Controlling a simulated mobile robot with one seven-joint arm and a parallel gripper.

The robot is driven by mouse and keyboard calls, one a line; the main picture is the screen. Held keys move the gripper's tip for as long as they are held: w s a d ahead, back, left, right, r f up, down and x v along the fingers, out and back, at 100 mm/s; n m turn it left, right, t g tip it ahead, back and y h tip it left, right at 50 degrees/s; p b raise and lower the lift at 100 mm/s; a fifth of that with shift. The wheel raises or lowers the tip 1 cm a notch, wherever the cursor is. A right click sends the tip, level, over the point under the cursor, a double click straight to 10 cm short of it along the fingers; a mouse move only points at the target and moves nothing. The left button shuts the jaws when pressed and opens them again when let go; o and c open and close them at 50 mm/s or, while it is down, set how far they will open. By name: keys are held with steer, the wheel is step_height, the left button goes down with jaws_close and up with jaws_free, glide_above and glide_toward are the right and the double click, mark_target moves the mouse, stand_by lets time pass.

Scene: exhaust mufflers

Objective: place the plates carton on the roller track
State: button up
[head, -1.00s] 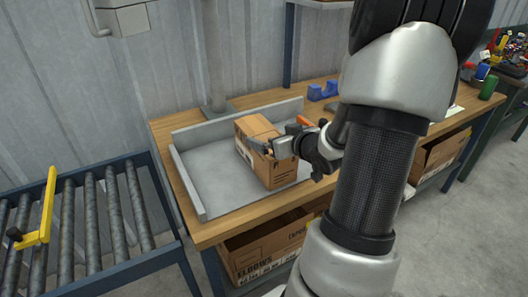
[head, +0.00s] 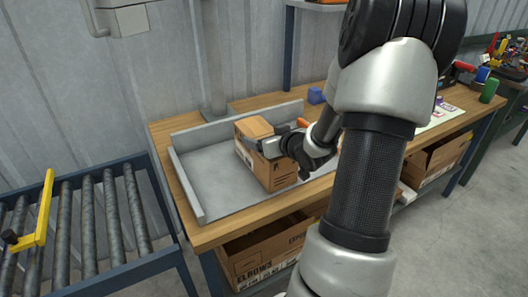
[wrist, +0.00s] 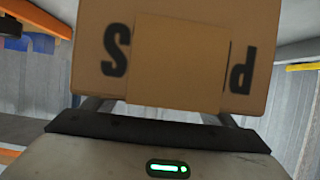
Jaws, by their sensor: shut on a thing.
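The plates carton (head: 277,172) is a brown cardboard box standing in the grey tray (head: 205,188) on the wooden workbench. My gripper (head: 262,147) is shut on the upper part of the carton. In the wrist view the carton (wrist: 180,58) fills the upper middle, with dark letters that are partly covered by a plain patch. I cannot tell whether its base touches the tray. The roller track (head: 90,230) has grey rollers in a blue frame, left of the bench, and its near part is cut off by the picture edge.
A yellow bar (head: 45,210) stands over the left part of the track; the rollers right of it are bare. A post (head: 213,60) rises behind the tray, which has raised edges. An elbows carton (head: 262,255) sits under the bench.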

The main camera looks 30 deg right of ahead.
steer(key=shift+r, duration=0.1)
steer(key=c, duration=0.6)
step_height(320, 180, up, 10)
steer(key=p, duration=0.4)
steer(key=w+a, duration=0.3)
steer(key=a, duration=1)
steer(key=w+a, duration=0.3)
steer(key=a, duration=1)
step_height(320, 180, up, 17)
steer(key=p, duration=1.7)
steer(key=shift+n+y, duration=0.3)
steer(key=shift+y, duration=0.1)
steer(key=s+f, duration=0.2)
steer(key=f, duration=0.2)
steer(key=s+f, duration=0.2)
steer(key=f, duration=0.3)
steer(key=s+f, duration=0.2)
steer(key=f, duration=0.2)
steer(key=shift+s+a+f, duration=0.15)
steer(key=shift+s, duration=0.2)
